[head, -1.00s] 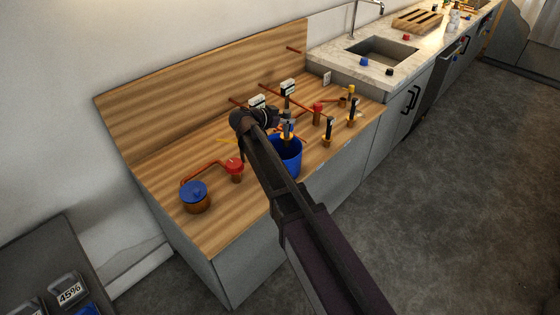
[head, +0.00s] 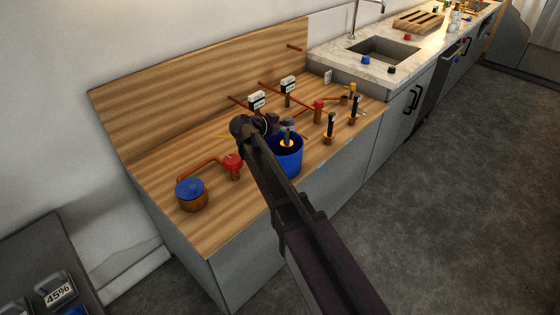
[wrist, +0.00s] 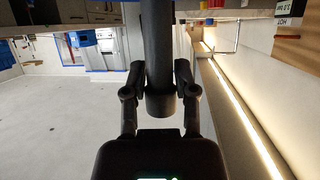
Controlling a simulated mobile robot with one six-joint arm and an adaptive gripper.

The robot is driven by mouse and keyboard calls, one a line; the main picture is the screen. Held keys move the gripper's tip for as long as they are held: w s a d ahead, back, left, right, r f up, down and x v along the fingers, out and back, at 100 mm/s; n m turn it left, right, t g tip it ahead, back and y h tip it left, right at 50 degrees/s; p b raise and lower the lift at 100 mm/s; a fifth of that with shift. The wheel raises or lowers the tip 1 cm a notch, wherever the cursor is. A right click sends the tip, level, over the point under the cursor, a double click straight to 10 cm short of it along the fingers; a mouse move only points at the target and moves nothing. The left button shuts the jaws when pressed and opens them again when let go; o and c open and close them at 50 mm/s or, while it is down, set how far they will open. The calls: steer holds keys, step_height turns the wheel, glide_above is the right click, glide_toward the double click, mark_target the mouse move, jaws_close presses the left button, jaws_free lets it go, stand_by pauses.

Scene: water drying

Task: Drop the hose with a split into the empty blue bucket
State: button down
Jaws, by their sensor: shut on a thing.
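My gripper (wrist: 160,82) is shut on a black hose (wrist: 160,45), which runs between the two fingers in the wrist view. No split shows on the visible part of the hose. In the head view my gripper (head: 268,125) is above the worktop, just left of and behind the blue bucket (head: 291,168). The bucket stands near the worktop's front edge, and my arm covers its left side. A grey upright piece with a yellow ring (head: 287,144) shows at the bucket's mouth; I cannot tell whether it is inside.
Upright black hoses with copper bases (head: 330,128) and a red fitting (head: 318,106) stand at right. Meters (head: 257,101) are near the back board. A sink (head: 382,54) lies beyond.

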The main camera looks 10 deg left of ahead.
steer(key=shift+f, duration=0.25)
steer(key=shift+c, duration=1.6)
jaws_free()
steer(key=shift+r, duration=0.15)
step_height(320, 180, up, 6)
steer(key=p, duration=0.6)
steer(key=shift+r, duration=0.1)
steer(key=w+d+r+m+g+h+p, duration=0.1)
steer(key=d+r+p, duration=0.6)
steer(key=d, duration=0.4)
steer(key=w+d+r+m+g+h+p, duration=0.1)
steer(key=w+d+r+m+g+p, duration=0.1)
steer(key=d+r+p, duration=0.5)
steer(key=shift+w+d, duration=0.2)
steer(key=shift+d, duration=2.05)
